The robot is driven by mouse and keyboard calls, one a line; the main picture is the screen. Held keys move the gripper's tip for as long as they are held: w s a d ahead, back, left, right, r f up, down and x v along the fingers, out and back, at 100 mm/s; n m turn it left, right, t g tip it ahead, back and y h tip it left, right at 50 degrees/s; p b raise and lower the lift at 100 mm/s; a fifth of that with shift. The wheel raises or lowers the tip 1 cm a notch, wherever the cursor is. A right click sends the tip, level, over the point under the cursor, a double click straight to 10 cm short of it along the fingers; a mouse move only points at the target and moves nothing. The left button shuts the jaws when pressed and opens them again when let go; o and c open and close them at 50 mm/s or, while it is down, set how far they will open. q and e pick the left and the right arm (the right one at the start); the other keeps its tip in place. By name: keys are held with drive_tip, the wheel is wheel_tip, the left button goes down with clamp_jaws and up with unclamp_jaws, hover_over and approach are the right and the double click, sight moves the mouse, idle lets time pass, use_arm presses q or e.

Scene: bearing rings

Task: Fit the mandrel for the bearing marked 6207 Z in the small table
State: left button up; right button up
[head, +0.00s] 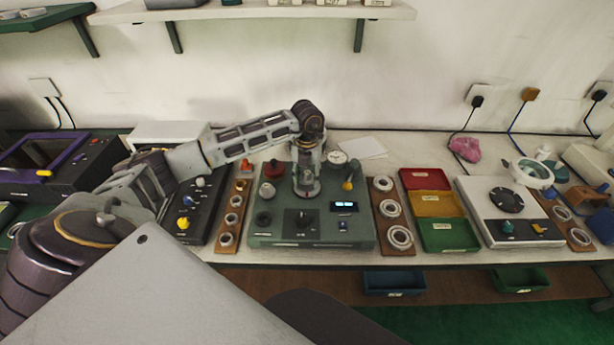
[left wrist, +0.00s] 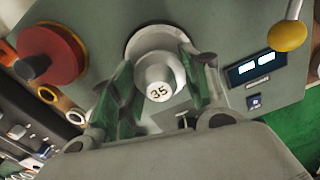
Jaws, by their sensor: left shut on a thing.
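My left gripper (head: 307,188) points down over the middle of the green instrument box (head: 265,232). In the left wrist view its fingers (left wrist: 160,95) are shut on a pale stepped mandrel (left wrist: 158,70) marked 35. The mandrel stands over a round pale seat on the box's top; I cannot tell whether it is fully seated. Bearing rings lie on wooden boards left (head: 230,226) and right (head: 390,246) of the box. No 6207 Z marking is readable. My right gripper is not in view.
The box carries a red knob (head: 267,191), a yellow-tipped lever (head: 347,186) and a lit display (head: 344,206). Red, yellow and green trays (head: 449,236) stand to the right, then a white unit with a black disc (head: 505,201). A black unit (head: 198,222) stands close on the left.

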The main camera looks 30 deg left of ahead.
use_arm(q)
drive_tip(key=shift+f+b, duration=0.35)
drive_tip(key=shift+f, duration=0.2)
idle(0.6)
drive_tip(key=o, duration=1.4)
drive_tip(key=shift+f, duration=0.1)
drive_tip(key=shift+c, duration=0.2)
drive_tip(key=shift+r, duration=6)
